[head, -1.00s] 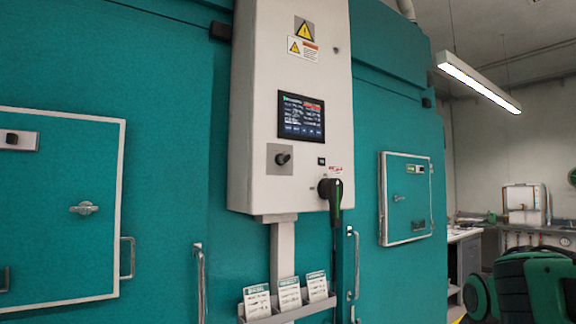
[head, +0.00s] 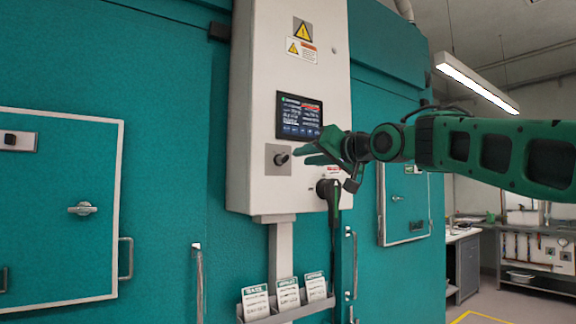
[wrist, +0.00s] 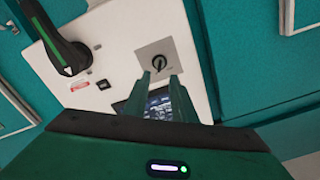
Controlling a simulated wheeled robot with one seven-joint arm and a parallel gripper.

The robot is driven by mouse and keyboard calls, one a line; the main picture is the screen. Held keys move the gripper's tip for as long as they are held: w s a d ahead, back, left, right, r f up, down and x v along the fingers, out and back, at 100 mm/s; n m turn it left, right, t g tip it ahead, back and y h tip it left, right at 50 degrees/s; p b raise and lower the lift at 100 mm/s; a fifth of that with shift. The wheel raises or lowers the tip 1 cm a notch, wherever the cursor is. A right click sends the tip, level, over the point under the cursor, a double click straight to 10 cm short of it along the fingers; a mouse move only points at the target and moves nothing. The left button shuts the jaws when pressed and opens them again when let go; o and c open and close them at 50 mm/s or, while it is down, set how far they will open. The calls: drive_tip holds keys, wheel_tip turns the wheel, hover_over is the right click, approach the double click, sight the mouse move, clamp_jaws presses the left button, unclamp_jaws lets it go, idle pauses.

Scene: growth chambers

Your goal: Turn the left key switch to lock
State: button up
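A key switch (head: 283,158) with a dark knob sits on a square grey plate on the white control box (head: 260,110), left of a black rotary handle (head: 330,190). In the wrist view the key switch (wrist: 159,63) lies just beyond my fingertips, roughly in line with the gap between them. My gripper (head: 308,154) reaches in from the right, close to the switch. It also shows in the wrist view (wrist: 161,80), fingers apart and nothing seen between them. I cannot tell whether the tips touch the knob. The switch's position marks are too small to read.
The black handle (wrist: 68,55) sticks out from the box beside my fingers. A dark display (head: 297,115) is above the switch. A rack of cards (head: 285,308) hangs below. A small plate with a black part (head: 10,140) is on the left hatch.

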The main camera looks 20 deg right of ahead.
sight(288, 159)
drive_tip(key=x, duration=0.8)
drive_tip(key=shift+w+f, duration=0.1)
drive_tip(key=shift+w, duration=0.25)
clamp_jaws()
